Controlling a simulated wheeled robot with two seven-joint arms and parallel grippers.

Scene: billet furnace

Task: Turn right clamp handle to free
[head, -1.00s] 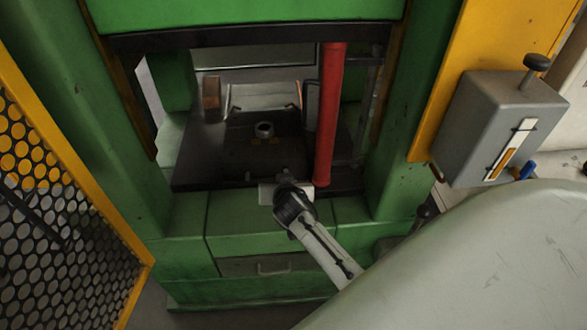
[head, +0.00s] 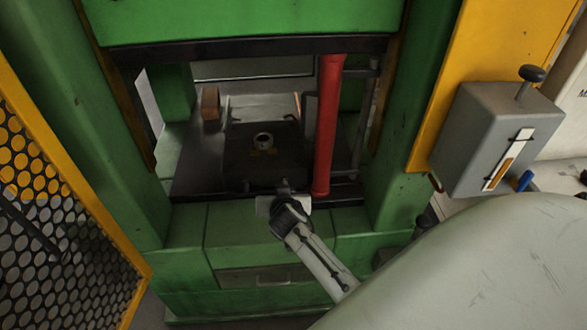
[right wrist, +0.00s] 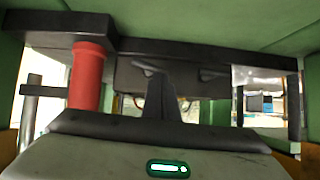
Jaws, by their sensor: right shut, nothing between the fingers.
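My right gripper (head: 284,185) reaches in from the lower right to the front edge of the dark press bed (head: 190,182), left of the red post. In the right wrist view, which looks upside down, its fingers (right wrist: 160,88) are together and empty. Two short dark bars that look like clamp handles stick out there. The probable right clamp handle (right wrist: 143,67) is close by the fingertips, and the other handle (right wrist: 213,73) is farther off to the side. I cannot tell whether the fingers touch the near one. In the head view the gripper hides this spot. My left gripper is out of view.
The red post (head: 327,130) stands close right of my gripper and shows in the right wrist view (right wrist: 87,78). A dark die plate with a metal ring (head: 263,140) lies behind. Green frame columns, a yellow mesh guard (head: 75,200) and a grey lever box (head: 495,140) flank the opening.

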